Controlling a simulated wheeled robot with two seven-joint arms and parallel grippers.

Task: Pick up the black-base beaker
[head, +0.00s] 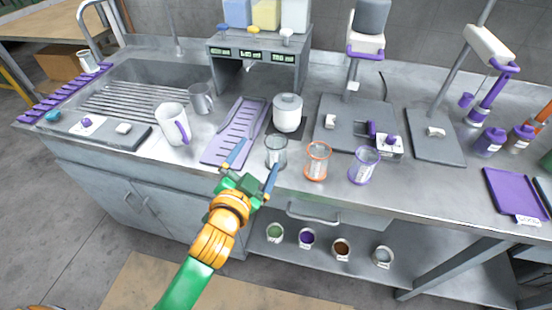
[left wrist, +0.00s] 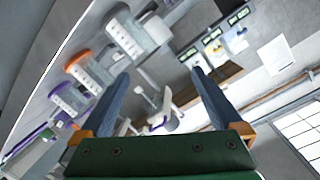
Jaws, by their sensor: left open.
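The beaker with the dark grey-black trim (head: 276,152) stands upright at the counter's front edge, left of an orange-trimmed beaker (head: 317,162) and a purple-trimmed beaker (head: 363,167). My left gripper (head: 254,166) is open and empty, in front and left of the dark beaker; one blue finger overlaps its lower side in the picture. In the left wrist view, the dark beaker (left wrist: 130,36) shows past the fingertips (left wrist: 158,75), not between them. The orange beaker (left wrist: 88,72) and purple beaker (left wrist: 42,138) are beside it. Contact cannot be told. My right gripper is not in view.
A purple tray (head: 236,130) lies left of the dark beaker, with a white pot (head: 288,112) behind it. Small cups sit on the shelf (head: 320,262) below.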

